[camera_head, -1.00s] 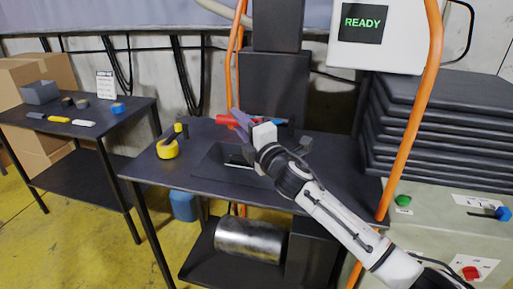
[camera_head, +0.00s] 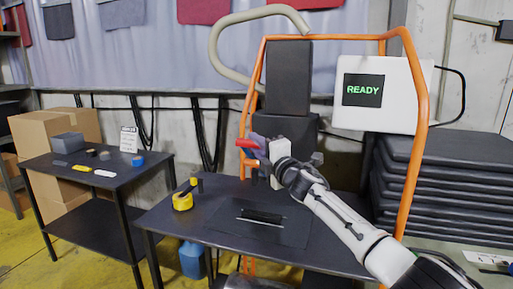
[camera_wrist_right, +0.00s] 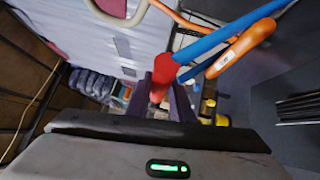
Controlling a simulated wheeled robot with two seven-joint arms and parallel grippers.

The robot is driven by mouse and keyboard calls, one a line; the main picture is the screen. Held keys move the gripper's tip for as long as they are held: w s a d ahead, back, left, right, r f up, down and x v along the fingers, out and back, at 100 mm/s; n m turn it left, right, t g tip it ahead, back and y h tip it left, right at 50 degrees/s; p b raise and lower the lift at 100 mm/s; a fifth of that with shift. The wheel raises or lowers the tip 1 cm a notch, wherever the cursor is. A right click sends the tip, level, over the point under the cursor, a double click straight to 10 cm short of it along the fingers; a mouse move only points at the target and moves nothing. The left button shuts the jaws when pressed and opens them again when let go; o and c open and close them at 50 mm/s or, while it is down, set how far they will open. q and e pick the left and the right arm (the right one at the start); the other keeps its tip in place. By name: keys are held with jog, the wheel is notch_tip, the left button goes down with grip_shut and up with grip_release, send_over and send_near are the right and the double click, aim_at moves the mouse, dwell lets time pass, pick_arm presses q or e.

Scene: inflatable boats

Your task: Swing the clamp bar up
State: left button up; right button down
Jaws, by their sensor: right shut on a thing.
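The clamp bar shows in the right wrist view as a blue bar (camera_wrist_right: 235,40) with a red grip (camera_wrist_right: 163,77) at its end. My right gripper (camera_wrist_right: 170,88) is shut on the red grip, between its purple fingers. In the head view the right gripper (camera_head: 257,150) is in front of the black upright press, above the table, with the red grip (camera_head: 246,143) poking out to its left. The gripper and wrist hide most of the blue bar there. My left gripper is not in view.
An orange handle (camera_wrist_right: 240,50) lies close beside the blue bar. The black table (camera_head: 215,225) below carries a yellow tape tool (camera_head: 183,201) and a dark roller in a recess (camera_head: 262,216). An orange tube frame (camera_head: 410,140) and a READY screen (camera_head: 363,90) stand to the right.

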jog(key=shift+w+d+r, duration=0.15)
jog(key=shift+r, duration=0.45)
jog(key=c, duration=1.9)
grip_release()
jog(key=o, duration=0.3)
jog(key=shift+w+f, duration=0.15)
jog(key=shift+f, duration=0.05)
jog(key=shift+o, duration=0.2)
jog(key=shift+f, duration=0.1)
jog(key=shift+p+v, duration=0.7)
jog(key=shift+v, duration=0.4)
jog(key=v, duration=0.8)
jog(key=shift+p, duration=0.3)
